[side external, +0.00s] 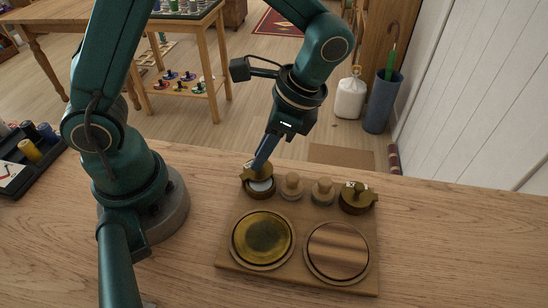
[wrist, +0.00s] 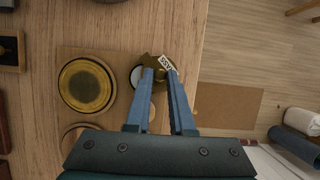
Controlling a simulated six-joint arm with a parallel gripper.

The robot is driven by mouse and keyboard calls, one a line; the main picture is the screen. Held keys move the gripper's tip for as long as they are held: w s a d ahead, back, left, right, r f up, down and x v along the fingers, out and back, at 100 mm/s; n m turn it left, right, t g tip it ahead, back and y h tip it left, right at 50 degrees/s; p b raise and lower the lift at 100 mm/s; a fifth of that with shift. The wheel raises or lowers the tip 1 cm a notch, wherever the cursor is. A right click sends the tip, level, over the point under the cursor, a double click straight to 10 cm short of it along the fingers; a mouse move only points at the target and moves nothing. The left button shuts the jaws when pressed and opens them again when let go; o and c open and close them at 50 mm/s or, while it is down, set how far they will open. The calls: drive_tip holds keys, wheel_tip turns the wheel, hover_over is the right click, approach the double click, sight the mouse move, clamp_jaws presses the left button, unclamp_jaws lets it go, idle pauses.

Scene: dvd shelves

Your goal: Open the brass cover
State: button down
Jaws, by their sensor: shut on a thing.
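A wooden board (side external: 228,255) on the table carries two small round brass containers along its far edge. The left container's brass cover (side external: 250,171) is raised and tilted away from its round base (side external: 261,193), and white shows inside. My gripper (side external: 262,163) is shut on this cover, its fingers reaching down from above. In the wrist view the fingers (wrist: 161,72) meet at the brass cover (wrist: 155,60), which bears a white label (wrist: 166,62); the white inside (wrist: 136,76) shows beside it. The right container (side external: 357,198) has its labelled brass cover down.
A yellow-brown disc (side external: 262,238) and a striped wooden disc (side external: 337,251) sit in the board's front. A dark tray (side external: 40,160) lies far left. The table right of the board is clear.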

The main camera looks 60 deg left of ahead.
drive_tip(key=n, duration=0.1)
drive_tip(key=a+n+h, duration=0.1)
drive_tip(key=n, duration=0.1)
drive_tip(key=n+g, duration=0.1)
drive_tip(key=shift+a+n, duration=0.3)
drive_tip(key=shift+n, duration=0.1)
drive_tip(key=n+h, duration=0.1)
drive_tip(key=a+n, duration=0.1)
drive_tip(key=n, duration=0.1)
drive_tip(key=s+n+h, duration=0.1)
drive_tip(key=n, duration=0.1)
drive_tip(key=shift+a+h, duration=0.25)
drive_tip(key=shift+h, duration=0.05)
drive_tip(key=n, duration=0.2)
drive_tip(key=s+n+h, duration=0.1)
drive_tip(key=n, duration=0.1)
drive_tip(key=a+n+h, duration=0.1)
drive_tip(key=shift+s+n, duration=0.2)
drive_tip(key=shift+n, duration=0.2)
drive_tip(key=n, duration=0.1)
drive_tip(key=s+n+t+h, duration=0.1)
drive_tip(key=n, duration=0.1)
drive_tip(key=n+t, duration=0.1)
drive_tip(key=n, duration=0.1)
drive_tip(key=shift+s+a, duration=0.1)
drive_tip(key=shift+s, duration=0.2)
drive_tip(key=shift+n, duration=0.4)
drive_tip(key=c, duration=0.8)
unclamp_jaws()
drive_tip(key=shift+v, duration=2.6)
